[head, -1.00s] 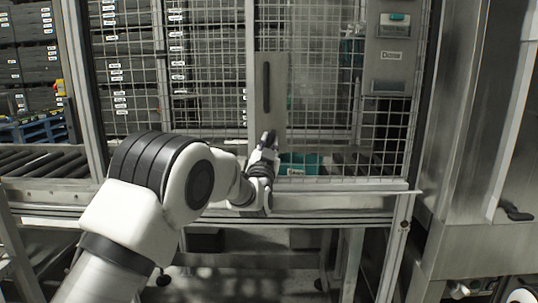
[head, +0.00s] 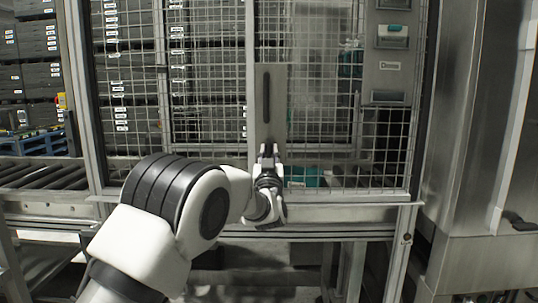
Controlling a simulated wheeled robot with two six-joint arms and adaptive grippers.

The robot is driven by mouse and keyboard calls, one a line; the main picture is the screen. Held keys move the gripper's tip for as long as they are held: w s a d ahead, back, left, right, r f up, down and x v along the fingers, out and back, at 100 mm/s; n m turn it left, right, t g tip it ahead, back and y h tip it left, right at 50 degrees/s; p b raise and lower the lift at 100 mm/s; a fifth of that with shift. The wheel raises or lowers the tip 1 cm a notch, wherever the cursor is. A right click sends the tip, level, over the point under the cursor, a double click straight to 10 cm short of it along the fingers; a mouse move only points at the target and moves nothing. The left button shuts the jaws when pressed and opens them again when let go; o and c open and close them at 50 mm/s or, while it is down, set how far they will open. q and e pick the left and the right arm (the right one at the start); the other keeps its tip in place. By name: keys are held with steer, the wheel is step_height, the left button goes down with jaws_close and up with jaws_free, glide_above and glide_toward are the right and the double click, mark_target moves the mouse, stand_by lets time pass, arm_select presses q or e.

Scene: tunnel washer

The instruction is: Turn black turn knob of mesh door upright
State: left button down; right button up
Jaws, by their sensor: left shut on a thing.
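The mesh door (head: 320,100) stands closed in front of me, with a grey metal plate (head: 270,80) on it. The plate has a dark vertical slot or handle in its upper part. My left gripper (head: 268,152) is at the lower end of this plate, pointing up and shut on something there. The black turn knob is hidden by the fingers, so I cannot tell its angle. My right gripper is not in view.
A control panel (head: 391,68) is at the upper right of the door. A metal cabinet (head: 480,120) stands on the right. A teal crate (head: 303,177) is behind the mesh. A roller conveyor (head: 45,173) and stacked grey crates (head: 35,60) are on the left.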

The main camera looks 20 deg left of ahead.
arm_select(q)
steer(key=c, duration=1.2)
jaws_free()
steer(key=v, duration=1.2)
